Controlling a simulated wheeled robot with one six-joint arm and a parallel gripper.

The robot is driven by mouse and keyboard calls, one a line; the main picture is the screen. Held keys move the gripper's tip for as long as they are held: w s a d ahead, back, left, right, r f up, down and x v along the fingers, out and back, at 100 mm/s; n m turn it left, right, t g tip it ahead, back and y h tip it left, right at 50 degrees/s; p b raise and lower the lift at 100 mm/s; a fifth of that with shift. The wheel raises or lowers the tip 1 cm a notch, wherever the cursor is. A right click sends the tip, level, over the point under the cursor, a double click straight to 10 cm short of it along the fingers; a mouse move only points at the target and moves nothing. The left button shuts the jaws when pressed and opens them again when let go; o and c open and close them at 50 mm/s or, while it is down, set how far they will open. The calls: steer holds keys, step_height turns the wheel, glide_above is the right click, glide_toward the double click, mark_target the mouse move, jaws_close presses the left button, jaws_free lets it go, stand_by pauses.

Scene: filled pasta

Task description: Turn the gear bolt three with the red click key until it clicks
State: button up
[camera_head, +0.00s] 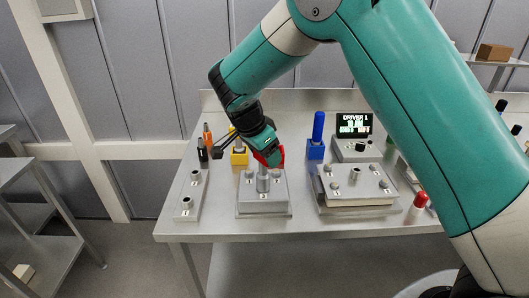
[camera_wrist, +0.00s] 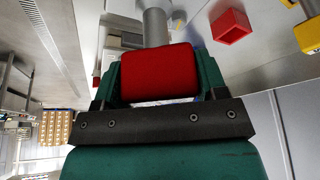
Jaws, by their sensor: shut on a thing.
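My gripper (camera_head: 270,151) is shut on the red click key (camera_head: 274,158), whose red handle (camera_wrist: 158,73) fills the space between the fingers in the wrist view. The key's grey shaft (camera_head: 263,182) points down at the grey gear block (camera_head: 250,206) in the head view. Its lower end is at the front middle of the block, close to the number label; I cannot tell whether it is seated on a bolt. Bolts show on the block's top at left and right. In the wrist view the shaft (camera_wrist: 155,27) runs away from the handle.
An empty red holder (camera_wrist: 231,26) shows in the wrist view. A yellow holder (camera_head: 239,158) and a blue driver in its holder (camera_head: 316,150) stand behind the block. A plate with several bolts (camera_head: 357,183) lies right. A display (camera_head: 354,125) reads "DRIVER 1". A narrow two-socket block (camera_head: 189,197) lies left.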

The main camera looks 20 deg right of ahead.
steer(key=shift+r+p, duration=1.55)
steer(key=shift+r, duration=0.95)
